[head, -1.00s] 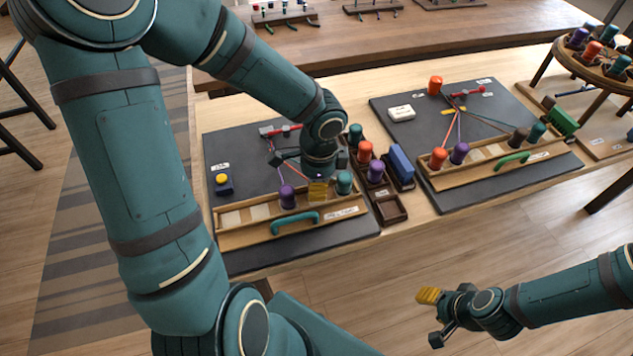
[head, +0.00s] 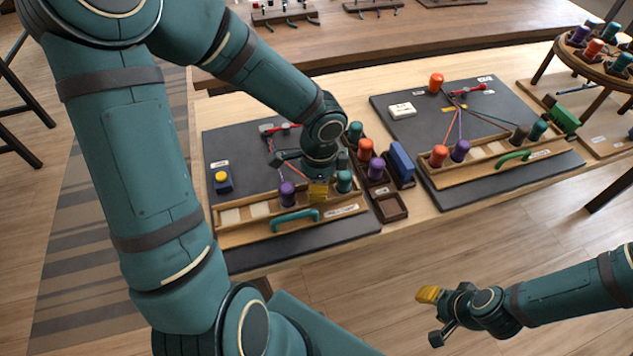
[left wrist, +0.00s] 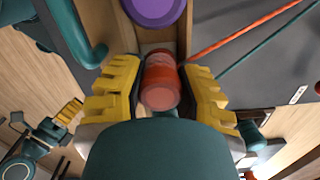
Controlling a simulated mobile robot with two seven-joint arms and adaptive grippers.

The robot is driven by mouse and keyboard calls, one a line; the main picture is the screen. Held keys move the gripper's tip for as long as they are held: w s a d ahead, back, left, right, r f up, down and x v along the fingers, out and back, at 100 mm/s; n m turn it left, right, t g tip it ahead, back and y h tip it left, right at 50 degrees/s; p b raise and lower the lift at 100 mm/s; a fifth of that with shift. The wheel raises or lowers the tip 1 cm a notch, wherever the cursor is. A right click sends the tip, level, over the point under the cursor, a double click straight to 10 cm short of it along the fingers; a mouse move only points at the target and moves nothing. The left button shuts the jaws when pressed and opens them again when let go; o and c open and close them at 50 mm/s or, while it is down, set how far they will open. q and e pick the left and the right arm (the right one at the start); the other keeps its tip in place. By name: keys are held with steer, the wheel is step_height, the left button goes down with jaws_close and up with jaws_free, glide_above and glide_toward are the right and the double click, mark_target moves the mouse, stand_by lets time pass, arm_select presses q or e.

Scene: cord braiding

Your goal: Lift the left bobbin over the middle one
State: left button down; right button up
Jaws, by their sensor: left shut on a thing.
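My left gripper (left wrist: 160,90) is shut on a red-orange bobbin (left wrist: 162,85), seen between its yellow fingers in the left wrist view. In the head view that gripper (head: 318,192) is at the wooden rail (head: 238,238) of the left board, between a purple bobbin (head: 287,194) and a teal bobbin (head: 344,182). The fingers hide the red bobbin there; I cannot tell if it is clear of the rail. The purple bobbin also shows in the left wrist view (left wrist: 153,10). Red and teal cords run across the board. My right gripper (head: 430,295) is away over the floor.
A yellow button on a blue base (head: 222,182) sits on the left board. A teal handle (head: 295,219) is on the rail's front. A rack with spare bobbins (head: 391,207) and a second braiding board (head: 470,200) stand to the right.

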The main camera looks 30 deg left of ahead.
arm_select(q)
steer(key=shift+f, duration=0.2)
steer(key=c, duration=0.7)
jaws_free()
steer(key=shift+r, duration=0.15)
steer(key=r, duration=1.1)
steer(key=shift+w+d+r, duration=0.15)
steer(key=shift+d+r, duration=0.1)
steer(key=shift+r, duration=0.15)
